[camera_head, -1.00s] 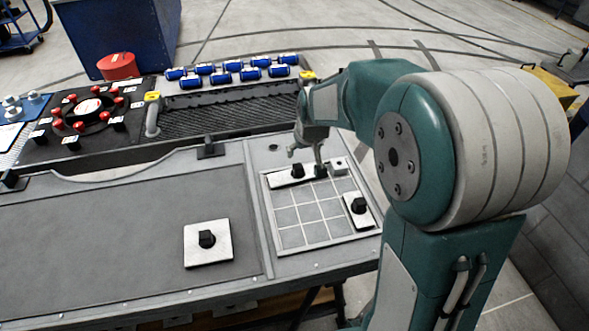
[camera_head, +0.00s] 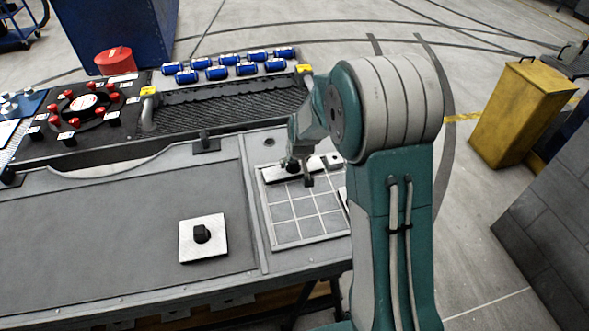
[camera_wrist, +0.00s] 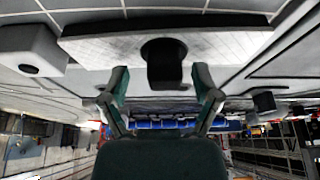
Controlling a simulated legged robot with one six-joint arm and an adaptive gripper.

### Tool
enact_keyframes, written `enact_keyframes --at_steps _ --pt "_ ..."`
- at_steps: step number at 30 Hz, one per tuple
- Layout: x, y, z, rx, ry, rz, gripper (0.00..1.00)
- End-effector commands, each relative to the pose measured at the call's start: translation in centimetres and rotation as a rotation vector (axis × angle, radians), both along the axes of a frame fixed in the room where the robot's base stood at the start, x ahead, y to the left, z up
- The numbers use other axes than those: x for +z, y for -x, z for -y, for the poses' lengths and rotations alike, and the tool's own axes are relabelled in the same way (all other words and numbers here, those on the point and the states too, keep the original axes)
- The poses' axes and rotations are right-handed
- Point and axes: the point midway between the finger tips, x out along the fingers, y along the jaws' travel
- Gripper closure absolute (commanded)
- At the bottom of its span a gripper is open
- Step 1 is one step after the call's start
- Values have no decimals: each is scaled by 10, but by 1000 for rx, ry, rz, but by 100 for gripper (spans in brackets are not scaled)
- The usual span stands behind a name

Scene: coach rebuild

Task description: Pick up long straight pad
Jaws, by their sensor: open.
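The long straight pad (camera_head: 277,175) is a pale flat bar with a black knob. It lies along the far edge of the gridded panel (camera_head: 298,241). In the wrist view the long pad (camera_wrist: 97,44) spans the upper part, with its black knob (camera_wrist: 165,65) in the middle. My gripper (camera_wrist: 162,88) is open, its two fingers apart on either side of the knob in that picture. I cannot tell whether they touch it. In the head view my gripper (camera_head: 299,174) is over the pad and partly hides it.
A square pad (camera_head: 190,248) with a black knob lies on the grey table (camera_head: 120,235). Another pad at the grid's right is mostly hidden by my arm. A small pale block (camera_wrist: 28,48) sits close beside the long pad.

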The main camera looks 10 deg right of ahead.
Motion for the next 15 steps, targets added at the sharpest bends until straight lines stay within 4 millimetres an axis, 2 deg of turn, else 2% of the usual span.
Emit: enact_keyframes --at_steps 8,9,11,12,13,14,15 --pt "-3 -2 0 1 0 1 20" --pt "-3 -2 0 1 0 1 38" --pt "-3 -2 0 1 0 1 65" --pt "-3 -2 0 1 0 1 82" --pt "-3 -2 0 1 -1 1 96" --pt "-3 -2 0 1 -1 1 100" --pt "-4 -2 0 1 -1 1 100"
